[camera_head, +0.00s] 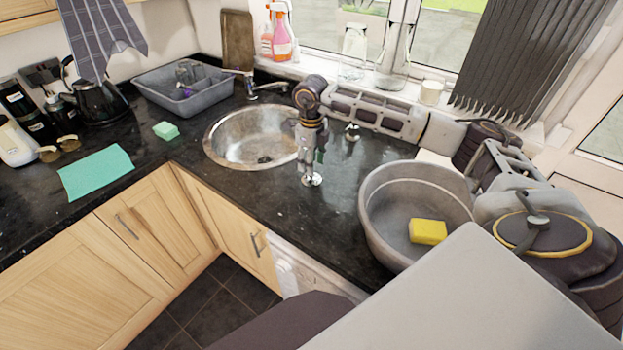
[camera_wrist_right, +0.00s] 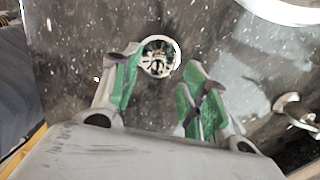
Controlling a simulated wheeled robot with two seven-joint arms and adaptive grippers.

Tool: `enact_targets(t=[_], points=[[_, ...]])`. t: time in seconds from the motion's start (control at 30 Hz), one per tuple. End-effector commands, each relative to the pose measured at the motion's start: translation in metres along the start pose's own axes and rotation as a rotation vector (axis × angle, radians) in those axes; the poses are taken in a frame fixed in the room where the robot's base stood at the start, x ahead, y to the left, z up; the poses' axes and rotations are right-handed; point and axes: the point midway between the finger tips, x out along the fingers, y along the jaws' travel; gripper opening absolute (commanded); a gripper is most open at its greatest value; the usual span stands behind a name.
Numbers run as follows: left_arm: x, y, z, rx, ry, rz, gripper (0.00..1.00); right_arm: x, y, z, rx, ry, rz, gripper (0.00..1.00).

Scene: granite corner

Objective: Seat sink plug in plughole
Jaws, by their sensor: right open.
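The sink plug (camera_head: 313,181), a small round metal piece, lies on the dark granite counter in front of the sink. In the right wrist view the plug (camera_wrist_right: 159,56) shows as a round metal disc with slots, just beyond the fingertips. My right gripper (camera_head: 312,163) points down above the plug, with its green-padded fingers (camera_wrist_right: 160,75) apart and nothing between them. The round steel sink (camera_head: 225,137) is to the left of the gripper, with the plughole (camera_head: 264,159) visible in its floor. My left gripper is not in view.
A grey basin (camera_head: 376,219) with a yellow sponge (camera_head: 428,231) stands right of the gripper. A small metal fitting (camera_head: 352,132) rises behind it, and a tap (camera_head: 262,88) is behind the sink. A grey dish tub (camera_head: 185,103) stands farther left.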

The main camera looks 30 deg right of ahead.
Motion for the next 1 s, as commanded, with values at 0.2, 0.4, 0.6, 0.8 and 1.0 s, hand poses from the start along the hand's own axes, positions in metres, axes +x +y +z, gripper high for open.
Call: enact_targets(t=[0.2,0.4,0.6,0.8,1.0], points=[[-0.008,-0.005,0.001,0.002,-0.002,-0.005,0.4,0.022,0.002,0.0,0.0,0.003,0.002,0.44],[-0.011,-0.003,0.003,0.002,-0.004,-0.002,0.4,0.041,0.002,0.0,0.0,0.002,0.001,0.44],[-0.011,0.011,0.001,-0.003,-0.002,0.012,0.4,0.046,0.002,0.0,-0.001,0.0,0.001,0.44],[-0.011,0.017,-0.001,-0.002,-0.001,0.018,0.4,0.046,0.002,0.0,-0.001,0.0,0.001,0.44],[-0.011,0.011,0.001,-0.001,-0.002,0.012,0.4,0.046,0.002,0.0,-0.001,0.0,0.0,0.39]])
